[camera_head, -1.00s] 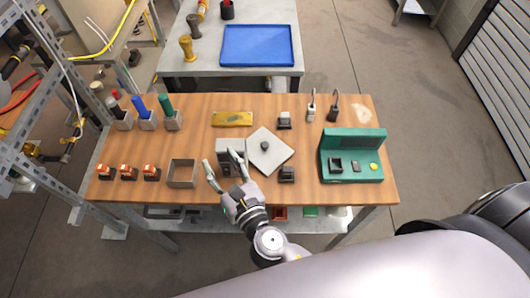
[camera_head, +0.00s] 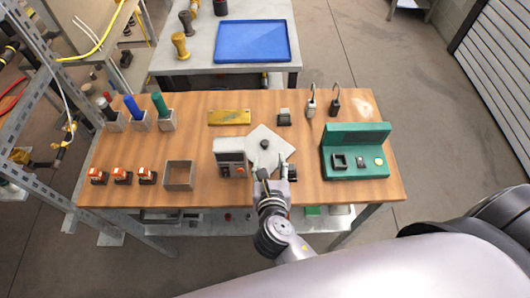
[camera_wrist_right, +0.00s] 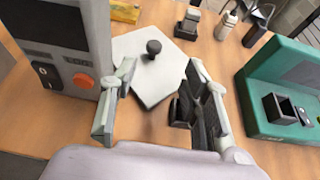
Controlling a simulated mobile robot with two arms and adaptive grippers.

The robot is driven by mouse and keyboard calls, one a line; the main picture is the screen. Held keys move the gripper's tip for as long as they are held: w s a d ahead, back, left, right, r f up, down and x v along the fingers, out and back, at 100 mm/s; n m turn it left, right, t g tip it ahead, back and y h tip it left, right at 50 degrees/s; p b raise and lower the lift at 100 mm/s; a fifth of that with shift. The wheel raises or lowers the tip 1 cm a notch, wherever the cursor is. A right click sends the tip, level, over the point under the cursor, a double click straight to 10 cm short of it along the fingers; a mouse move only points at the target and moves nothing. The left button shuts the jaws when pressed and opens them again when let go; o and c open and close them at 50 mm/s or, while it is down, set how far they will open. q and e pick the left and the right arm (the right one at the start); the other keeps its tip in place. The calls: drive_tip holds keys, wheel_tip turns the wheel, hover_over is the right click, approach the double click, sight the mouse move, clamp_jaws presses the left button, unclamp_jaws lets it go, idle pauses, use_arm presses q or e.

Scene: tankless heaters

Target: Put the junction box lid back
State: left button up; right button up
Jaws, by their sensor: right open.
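The lid, a pale grey square plate (camera_head: 279,143) with a black knob (camera_head: 264,143), lies turned at an angle on the wooden table. It also shows in the right wrist view (camera_wrist_right: 133,45), with its knob (camera_wrist_right: 153,48) beyond the fingertips. My right gripper (camera_head: 272,170) is open and empty at the lid's near side, its fingers spread and pointing toward the knob. An open grey square box (camera_head: 180,175), which looks like the junction box, stands to the left on the table. My left gripper is not in view.
A grey device with a red button (camera_head: 231,157) stands close left of the lid and gripper. A small black part (camera_wrist_right: 180,112) sits by the right finger. A green fixture (camera_head: 355,152) stands at right, a yellow piece (camera_head: 229,117) behind. Bare table lies between box and device.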

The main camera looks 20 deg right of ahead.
sight(265, 144)
drive_tip(key=b+x, duration=0.1)
drive_tip(key=x, duration=0.2)
drive_tip(key=shift+a+f, duration=0.1)
drive_tip(key=shift+f, duration=0.1)
drive_tip(key=shift+w, duration=0.3)
drive_tip(key=shift+w+f+b, duration=0.25)
drive_tip(key=shift+w+b, duration=0.05)
drive_tip(key=shift+b, duration=0.35)
drive_tip(key=b+x, duration=0.1)
drive_tip(key=x, duration=0.1)
drive_tip(key=b+x, duration=0.2)
drive_tip(key=shift+w+a+f+b, duration=0.1)
drive_tip(key=shift+w+a+b, duration=0.1)
drive_tip(key=shift+b, duration=0.1)
drive_tip(key=shift+w, duration=0.15)
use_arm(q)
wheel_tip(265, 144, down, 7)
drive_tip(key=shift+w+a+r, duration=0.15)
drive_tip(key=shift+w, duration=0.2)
use_arm(e)
drive_tip(key=shift+d, duration=0.1)
drive_tip(key=shift+c, duration=0.2)
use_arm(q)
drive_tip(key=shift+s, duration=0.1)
use_arm(e)
clamp_jaws()
